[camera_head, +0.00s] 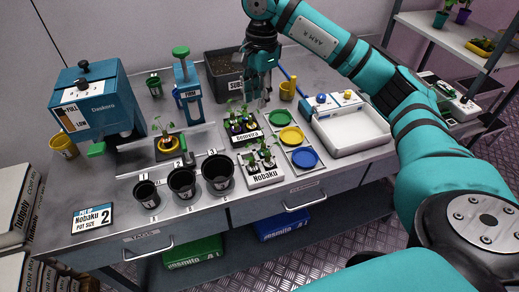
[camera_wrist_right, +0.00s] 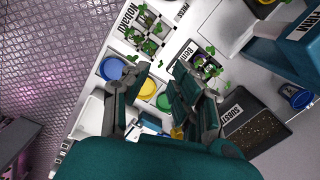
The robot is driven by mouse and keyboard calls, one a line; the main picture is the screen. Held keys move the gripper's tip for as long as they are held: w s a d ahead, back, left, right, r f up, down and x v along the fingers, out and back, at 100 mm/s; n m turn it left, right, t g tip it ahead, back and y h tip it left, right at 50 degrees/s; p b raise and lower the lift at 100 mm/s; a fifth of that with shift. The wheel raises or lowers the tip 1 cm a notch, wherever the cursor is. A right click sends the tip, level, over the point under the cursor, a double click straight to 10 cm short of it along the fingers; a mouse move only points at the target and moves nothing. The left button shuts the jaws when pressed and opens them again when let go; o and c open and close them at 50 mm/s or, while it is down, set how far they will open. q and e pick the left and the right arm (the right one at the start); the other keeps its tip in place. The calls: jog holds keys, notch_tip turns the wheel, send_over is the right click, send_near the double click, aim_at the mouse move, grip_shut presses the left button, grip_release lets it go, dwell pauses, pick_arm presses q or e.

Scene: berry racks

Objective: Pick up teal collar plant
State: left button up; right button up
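The collars are too small for me to pick out a teal one. In the right wrist view, seedlings show in the Nobaku rack (camera_wrist_right: 150,28) and the other rack (camera_wrist_right: 206,64). My right gripper (camera_head: 257,99) hangs fingers down over the table, just behind and right of the Somvira rack. Its fingers (camera_wrist_right: 161,74) are apart with nothing held between them. My left gripper is out of view.
Green (camera_head: 280,118), yellow (camera_head: 291,136) and blue (camera_head: 305,158) discs lie on a tray right of the racks. Black pots (camera_head: 182,183) stand left. A dark substrate bin (camera_head: 222,68) is behind. A blue press (camera_head: 187,88) and dispenser (camera_head: 98,100) stand left; a white basin (camera_head: 352,132) right.

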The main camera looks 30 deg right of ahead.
jog(key=d, duration=0.2)
jog(key=p, duration=0.4)
send_over(263, 144)
jog(key=shift+h, duration=0.4)
notch_tip(263, 144, down, 11)
jog(key=shift+d+f, duration=0.1)
jog(key=shift+f, duration=0.3)
notch_tip(263, 144, down, 4)
jog(key=shift+s+r+p, duration=0.1)
jog(key=shift+r+p, duration=0.05)
jog(key=shift+p, duration=0.85)
jog(key=shift+f, duration=0.5)
grip_shut()
